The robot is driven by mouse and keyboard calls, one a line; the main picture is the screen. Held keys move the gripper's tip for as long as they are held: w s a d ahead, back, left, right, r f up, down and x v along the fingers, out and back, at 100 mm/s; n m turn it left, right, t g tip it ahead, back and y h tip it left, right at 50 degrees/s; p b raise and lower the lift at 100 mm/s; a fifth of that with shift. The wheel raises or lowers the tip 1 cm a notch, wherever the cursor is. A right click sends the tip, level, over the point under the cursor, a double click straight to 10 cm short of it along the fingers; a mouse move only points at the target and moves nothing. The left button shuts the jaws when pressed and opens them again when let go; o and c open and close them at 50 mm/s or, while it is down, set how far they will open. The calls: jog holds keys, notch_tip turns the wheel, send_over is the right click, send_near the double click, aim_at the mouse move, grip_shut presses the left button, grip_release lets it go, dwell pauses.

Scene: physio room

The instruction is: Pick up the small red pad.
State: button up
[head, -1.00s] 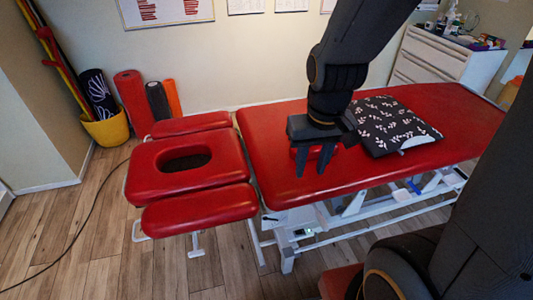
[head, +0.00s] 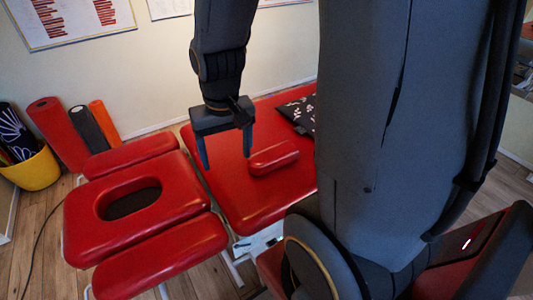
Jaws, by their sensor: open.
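The small red pad (head: 273,158) is a short bolster lying on the red treatment table (head: 262,207), near its head end. My gripper (head: 224,163) is open and empty, fingers pointing down, to the left of the pad in the picture. How high the fingertips are above the table I cannot tell.
The headrest section (head: 85,218) with its oval hole is at the left. A black patterned pillow (head: 299,112) lies beyond the pad, partly hidden by my arm. A yellow bucket (head: 33,170) and rolled mats (head: 62,135) stand by the wall.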

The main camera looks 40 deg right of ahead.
jog(key=shift+o, duration=1.1)
jog(key=w+d+f+m, duration=0.5)
jog(key=w+d+m, duration=0.2)
jog(key=w+d, duration=0.1)
jog(key=shift+d+f+m+g+b, duration=0.3)
jog(key=shift+d+f+m+b, duration=0.15)
jog(key=shift+d, duration=0.45)
jog(key=m, duration=0.9)
send_over(273, 153)
jog(key=shift+g, duration=0.3)
jog(key=f, duration=0.8)
jog(key=shift+w+d+f+b, duration=0.15)
jog(key=shift+w+f+b, duration=0.2)
jog(key=shift+f, duration=0.05)
jog(key=f+p, duration=0.1)
jog(key=f, duration=0.3)
jog(key=f+p, duration=0.1)
jog(key=f, duration=0.1)
jog(key=shift+s+f+p, duration=0.2)
jog(key=shift+s+p, duration=0.1)
jog(key=shift+f, duration=0.6)
jog(key=shift+c, duration=0.2)
jog(key=c, duration=1.2)
jog(key=shift+w+r, duration=0.1)
jog(key=shift+r, duration=0.05)
